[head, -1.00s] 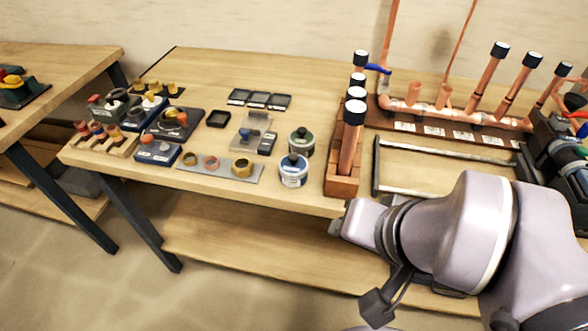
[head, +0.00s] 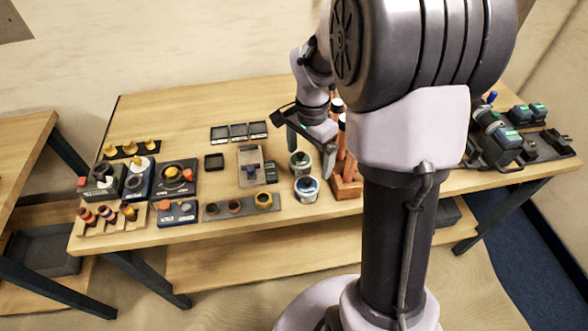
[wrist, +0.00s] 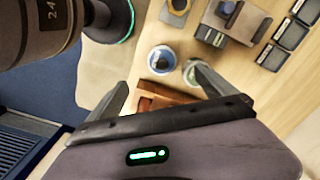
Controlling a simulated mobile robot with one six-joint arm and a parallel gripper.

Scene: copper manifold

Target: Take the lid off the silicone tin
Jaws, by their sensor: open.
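Two small round tins with dark knobbed lids stand on the workbench. The rear one, the green-labelled tin (head: 300,164), and the front one, the blue-and-white tin (head: 306,190), are close together. Their labels are too small to read, so I cannot tell which is the silicone tin. My gripper (head: 311,155) is open and empty above the bench, by the green-labelled tin. In the wrist view, the blue-and-white tin (wrist: 162,60) shows beyond the gap between my fingers (wrist: 158,88). The green-labelled tin (wrist: 192,72) is partly hidden by the right finger.
A wooden rack (head: 345,188) of copper tubes stands right of the tins, partly hidden by my arm. A grey strip with rings (head: 238,207) lies to the left. Three dark trays (head: 239,131) lie farther back. Bare bench lies at the back left (head: 160,112).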

